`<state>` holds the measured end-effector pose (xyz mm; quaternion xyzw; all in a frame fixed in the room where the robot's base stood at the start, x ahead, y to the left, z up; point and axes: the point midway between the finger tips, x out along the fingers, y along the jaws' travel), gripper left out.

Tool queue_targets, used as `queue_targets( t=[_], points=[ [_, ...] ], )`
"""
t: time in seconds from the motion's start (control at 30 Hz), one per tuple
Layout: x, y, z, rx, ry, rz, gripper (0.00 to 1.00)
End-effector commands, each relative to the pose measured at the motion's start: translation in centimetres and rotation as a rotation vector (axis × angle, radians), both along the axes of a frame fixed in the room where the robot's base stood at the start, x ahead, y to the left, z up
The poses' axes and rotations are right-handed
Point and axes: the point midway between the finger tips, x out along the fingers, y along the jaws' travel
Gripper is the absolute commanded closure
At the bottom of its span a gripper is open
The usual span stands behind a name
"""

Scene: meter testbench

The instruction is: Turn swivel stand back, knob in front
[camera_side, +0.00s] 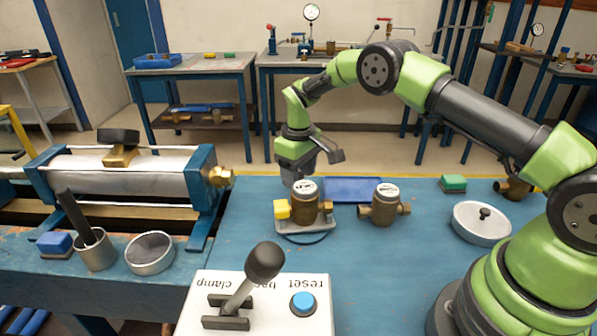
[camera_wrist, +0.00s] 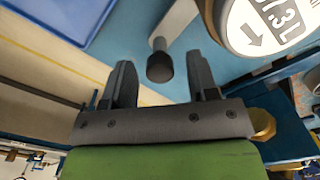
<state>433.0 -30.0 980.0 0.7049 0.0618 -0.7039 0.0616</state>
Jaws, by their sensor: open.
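The swivel stand is a small grey plate (camera_side: 303,226) on the blue bench. It carries a brass meter (camera_side: 306,203) with a white dial and a yellow block (camera_side: 282,209) at its left. The dial (camera_wrist: 268,25) also shows at the upper right of the wrist view. The stand's dark knob (camera_wrist: 159,66) sits at the end of a light grey bar in the wrist view; it is hidden in the side view. My gripper (camera_side: 291,179) is low, just behind the meter. In the wrist view its open fingers (camera_wrist: 161,80) stand either side of the knob, with gaps visible.
A second brass meter (camera_side: 384,204) stands close to the right of the stand. A blue tray (camera_side: 354,189) lies behind them. A round lidded dish (camera_side: 481,223) is farther right, and a lever box (camera_side: 255,300) is in front.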

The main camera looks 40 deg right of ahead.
Motion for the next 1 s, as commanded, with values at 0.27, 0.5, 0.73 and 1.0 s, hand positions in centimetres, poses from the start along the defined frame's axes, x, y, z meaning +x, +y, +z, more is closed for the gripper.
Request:
queue_targets(
  t=[0.27, 0.5, 0.73, 1.0],
  points=[
    [0.0, 0.0, 0.0, 0.0, 0.0, 0.0, 0.69],
    [0.0, 0.0, 0.0, 0.001, 0.001, -0.002, 1.0],
    [-0.8, -1.0, 0.1, 0.001, 0.003, -0.153, 1.0],
    [-1.1, -1.3, 0.0, 0.0, 0.004, -0.195, 1.0]
  ],
)
